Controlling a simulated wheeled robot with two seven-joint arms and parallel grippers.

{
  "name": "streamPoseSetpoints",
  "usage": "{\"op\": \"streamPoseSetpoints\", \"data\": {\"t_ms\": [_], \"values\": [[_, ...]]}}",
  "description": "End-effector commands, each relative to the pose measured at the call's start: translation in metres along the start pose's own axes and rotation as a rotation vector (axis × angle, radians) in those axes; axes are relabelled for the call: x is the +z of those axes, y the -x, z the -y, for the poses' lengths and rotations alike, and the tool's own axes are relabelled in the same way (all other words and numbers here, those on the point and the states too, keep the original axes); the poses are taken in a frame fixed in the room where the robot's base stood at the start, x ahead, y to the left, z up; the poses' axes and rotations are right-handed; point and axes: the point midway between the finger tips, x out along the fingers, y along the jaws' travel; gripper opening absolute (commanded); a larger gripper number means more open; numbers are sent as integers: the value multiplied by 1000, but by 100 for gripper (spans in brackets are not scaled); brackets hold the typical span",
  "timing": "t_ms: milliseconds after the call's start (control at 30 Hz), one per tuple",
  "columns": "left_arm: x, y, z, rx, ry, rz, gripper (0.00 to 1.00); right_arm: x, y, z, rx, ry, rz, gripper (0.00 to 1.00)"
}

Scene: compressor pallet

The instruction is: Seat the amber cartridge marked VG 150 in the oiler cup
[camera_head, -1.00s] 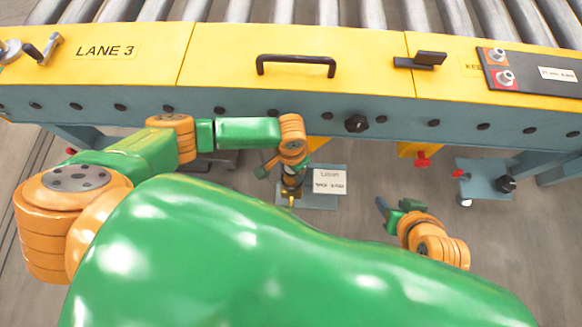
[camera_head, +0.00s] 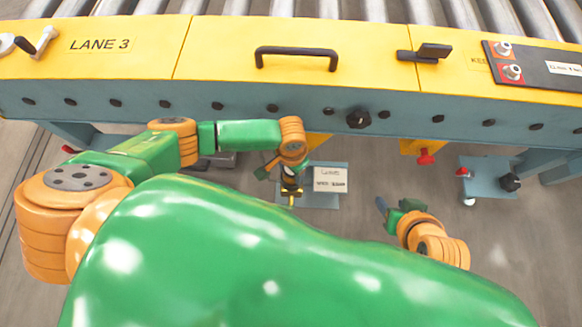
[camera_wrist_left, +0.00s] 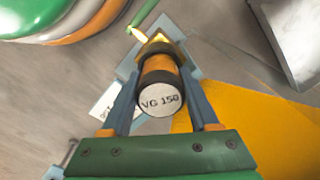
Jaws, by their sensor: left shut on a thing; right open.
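My left gripper (camera_head: 291,170) is shut on the amber cartridge (camera_wrist_left: 159,71). In the left wrist view its white end, marked VG 150 (camera_wrist_left: 160,101), faces the camera between the two blue-grey fingers. Beyond the cartridge's far end is a brass-yellow fitting (camera_wrist_left: 158,41), apparently the oiler cup, with a green lever-like part beside it. Brass also shows just below the gripper in the head view (camera_head: 291,193). The cartridge lines up roughly with the fitting; whether it is in it or just above it I cannot tell. My right gripper (camera_head: 389,207) is open and empty, off to the right.
A white label card (camera_head: 330,180) stands beside the fitting on a grey-blue plate. Behind runs the yellow conveyor side (camera_head: 220,50) with a black handle (camera_head: 297,60) and a black knob (camera_head: 358,118). A red knob (camera_head: 426,156) and another grey-blue bracket (camera_head: 488,177) are to the right.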

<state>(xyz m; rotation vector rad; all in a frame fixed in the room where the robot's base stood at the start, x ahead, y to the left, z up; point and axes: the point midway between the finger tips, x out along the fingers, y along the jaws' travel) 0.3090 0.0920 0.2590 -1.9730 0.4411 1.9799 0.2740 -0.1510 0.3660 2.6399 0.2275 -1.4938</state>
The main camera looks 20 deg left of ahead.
Motion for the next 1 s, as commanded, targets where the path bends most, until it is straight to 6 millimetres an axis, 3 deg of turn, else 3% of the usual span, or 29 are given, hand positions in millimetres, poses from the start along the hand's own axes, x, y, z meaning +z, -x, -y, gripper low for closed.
{"op": "streamPoseSetpoints", "data": {"t_ms": [467, 500, 600, 633, 900, 1000], "values": [[0, -13, 0, 1, 0, -1, 0, 5, -8, 0, 0, 0, 0, 51], [0, -13, 0, 1, 0, -1, 64, 5, -8, 0, 0, 0, 0, 51], [0, -12, 0, 1, 0, -1, 91, 4, -7, 0, 0, 0, 0, 51], [0, -12, 0, 1, 0, -1, 96, 4, -7, 0, 0, 0, 0, 51], [0, -11, 0, 0, 0, 0, 96, 4, -6, 0, 0, 0, 0, 51], [0, 6, 0, 0, 0, 0, 96, -3, 6, 0, 0, 0, 0, 51]]}}
